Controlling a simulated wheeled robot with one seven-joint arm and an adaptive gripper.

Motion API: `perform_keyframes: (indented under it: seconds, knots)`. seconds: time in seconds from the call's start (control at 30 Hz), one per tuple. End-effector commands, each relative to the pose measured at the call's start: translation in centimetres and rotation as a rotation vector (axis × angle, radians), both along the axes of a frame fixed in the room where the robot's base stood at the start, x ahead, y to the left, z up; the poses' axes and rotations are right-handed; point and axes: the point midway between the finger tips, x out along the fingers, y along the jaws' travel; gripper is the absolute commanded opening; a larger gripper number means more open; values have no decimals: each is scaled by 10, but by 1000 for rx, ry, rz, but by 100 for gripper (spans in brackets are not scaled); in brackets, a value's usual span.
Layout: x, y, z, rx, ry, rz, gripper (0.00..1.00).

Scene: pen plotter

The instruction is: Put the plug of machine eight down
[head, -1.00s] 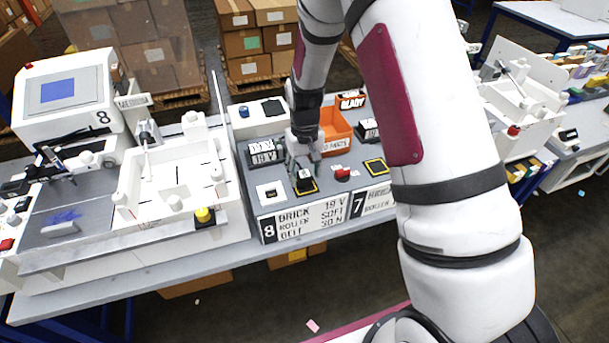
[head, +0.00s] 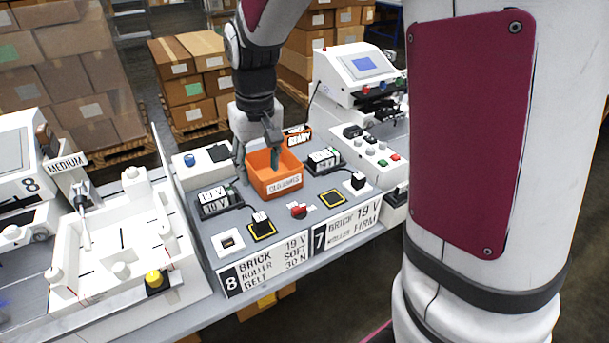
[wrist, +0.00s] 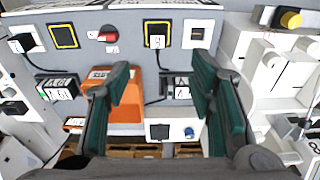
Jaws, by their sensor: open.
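The black plug of machine eight (head: 262,226) stands on the yellow-edged square pad in front of its power brick (head: 216,200). In the wrist view the plug (wrist: 157,36) is on the pad with its cord trailing towards the brick (wrist: 176,88). The white socket of machine eight (head: 228,242) is beside the pad and has nothing in it; it also shows in the wrist view (wrist: 197,33). My gripper (head: 257,168) is open and empty, above the bench behind the plug and near the orange bin. Its two green fingers are wide apart in the wrist view (wrist: 160,80).
The orange bin (head: 274,180) stands close to my gripper. Machine seven's plug (head: 357,181) is at its white socket, and its yellow-edged pad (head: 331,198) is empty. A red switch (head: 298,210) lies between the stations. A white fixture (head: 130,240) stands at left.

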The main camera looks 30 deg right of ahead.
Motion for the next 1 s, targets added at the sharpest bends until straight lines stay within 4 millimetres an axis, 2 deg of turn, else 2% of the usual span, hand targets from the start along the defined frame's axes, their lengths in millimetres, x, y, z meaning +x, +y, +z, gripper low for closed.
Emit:
perform_keyframes:
  seconds: [0.03,0.1,0.3,0.4,0.6,0.7,0.83,1.0]
  knots:
    - [-13,0,20,3,-33,0,49]
    - [-32,0,40,6,-69,0,49]
    - [-89,0,86,7,-172,1,49]
    - [-119,0,102,4,-223,0,49]
    - [-173,-1,117,-7,-317,0,49]
    - [-192,-1,119,-13,-349,-1,49]
    - [-205,-1,119,-18,-373,-2,49]
    - [-209,-1,118,-19,-378,-3,49]
